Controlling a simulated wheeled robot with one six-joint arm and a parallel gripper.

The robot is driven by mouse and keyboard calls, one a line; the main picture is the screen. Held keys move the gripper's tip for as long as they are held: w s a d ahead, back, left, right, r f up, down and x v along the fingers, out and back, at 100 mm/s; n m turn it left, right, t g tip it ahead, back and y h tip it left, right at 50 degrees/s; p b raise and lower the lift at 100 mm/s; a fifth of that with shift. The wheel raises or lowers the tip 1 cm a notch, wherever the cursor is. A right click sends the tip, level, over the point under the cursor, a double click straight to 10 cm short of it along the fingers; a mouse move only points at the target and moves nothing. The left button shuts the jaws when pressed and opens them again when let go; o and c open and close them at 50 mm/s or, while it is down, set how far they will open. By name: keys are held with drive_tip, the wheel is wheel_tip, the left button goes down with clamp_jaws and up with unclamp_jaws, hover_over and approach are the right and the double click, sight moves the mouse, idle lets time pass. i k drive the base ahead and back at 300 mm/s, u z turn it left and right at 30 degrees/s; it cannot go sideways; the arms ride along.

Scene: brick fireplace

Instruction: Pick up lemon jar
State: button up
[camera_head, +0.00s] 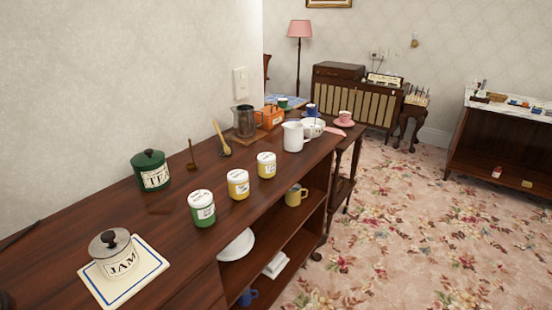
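Two small yellow jars with white lids stand upright on the dark wooden sideboard, near its front edge. The nearer yellow jar (238,186) stands just behind a green jar with a white lid (202,209). The farther yellow jar (267,166) stands beyond it, toward the white jug. Their labels are too small to read, so I cannot tell which one is the lemon jar. Nothing covers either yellow jar. My gripper is not in view.
The sideboard (150,212) also bears a JAM pot (117,258), a green TEA tin (151,173), a white jug (294,137) and a glass pitcher (243,121). A yellow mug (295,196) sits on its shelf. The flowered carpet (400,230) at right is clear.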

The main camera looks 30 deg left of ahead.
sight(267, 161)
drive_tip(key=u, duration=0.5)
drive_tip(key=i, duration=1.05)
drive_tip(key=u, duration=0.7)
